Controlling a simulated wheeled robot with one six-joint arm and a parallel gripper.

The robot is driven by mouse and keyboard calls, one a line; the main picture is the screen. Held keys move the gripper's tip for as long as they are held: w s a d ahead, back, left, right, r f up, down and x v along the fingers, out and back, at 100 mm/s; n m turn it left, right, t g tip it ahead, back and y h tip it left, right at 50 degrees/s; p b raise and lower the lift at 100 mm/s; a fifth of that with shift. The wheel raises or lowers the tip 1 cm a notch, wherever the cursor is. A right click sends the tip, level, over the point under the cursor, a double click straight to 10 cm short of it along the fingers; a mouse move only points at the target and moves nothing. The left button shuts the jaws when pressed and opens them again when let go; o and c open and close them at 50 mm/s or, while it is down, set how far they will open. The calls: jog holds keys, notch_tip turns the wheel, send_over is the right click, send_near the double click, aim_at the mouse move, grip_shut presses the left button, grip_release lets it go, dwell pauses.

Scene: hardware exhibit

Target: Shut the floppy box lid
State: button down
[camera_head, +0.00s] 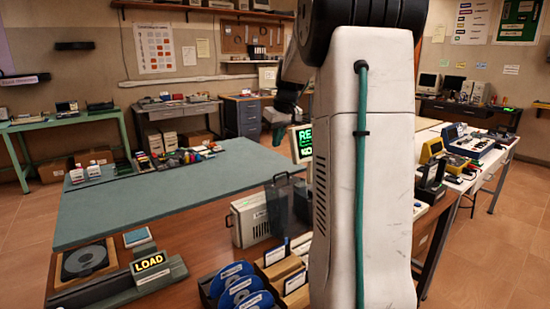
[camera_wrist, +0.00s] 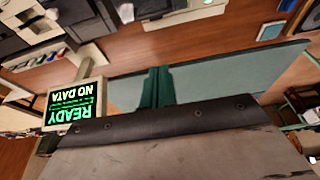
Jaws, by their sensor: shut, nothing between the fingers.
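A smoky see-through panel (camera_head: 284,212), which looks like the floppy box lid, stands upright in the head view, left of my arm. Below it, floppy disks with white labels and tan dividers (camera_head: 286,268) are packed together; the box itself is partly hidden by my arm. I cannot pick out the lid in the wrist view.
A green-topped bench (camera_head: 170,190) is largely clear. A beige case (camera_head: 249,219) stands left of the lid. Blue discs (camera_head: 238,285) fill a dark tray in front. A LOAD sign (camera_head: 150,263) is at front left. A READY NO DATA screen (camera_wrist: 72,106) appears upside down.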

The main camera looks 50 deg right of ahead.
aim_at(280, 180)
jog(key=a+x, duration=0.1)
jog(key=x, duration=0.9)
jog(key=shift+s+r, duration=0.15)
jog(key=shift+s, duration=0.85)
jog(key=shift+s+r, duration=0.1)
jog(key=shift+s, duration=0.9)
jog(key=shift+s, duration=0.1)
